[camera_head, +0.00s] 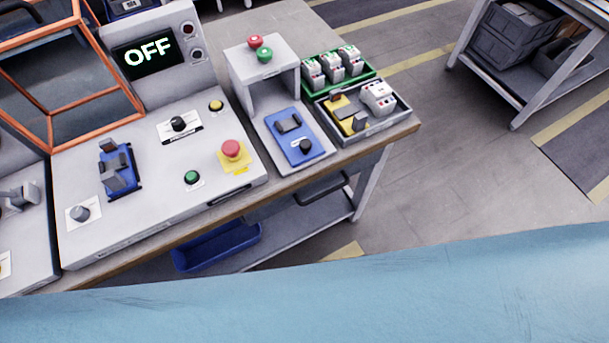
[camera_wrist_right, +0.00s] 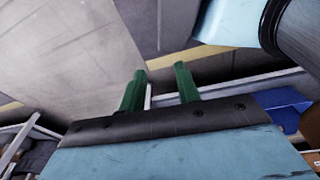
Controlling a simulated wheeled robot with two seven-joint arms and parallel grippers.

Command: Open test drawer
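In the head view, a grey test station (camera_head: 262,72) with a red and a green button stands on the workbench. A blue plate (camera_head: 297,136) with dark fittings lies on the tray at its front. A dark bar handle (camera_head: 323,190) shows below the bench's front edge, under this tray. My left gripper is not in view.
A control panel (camera_head: 135,205) fills the bench's left, with a display (camera_head: 148,58) reading OFF. Boxes of small devices (camera_head: 362,108) stand right of the station. A blue bin (camera_head: 217,247) sits below the bench.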

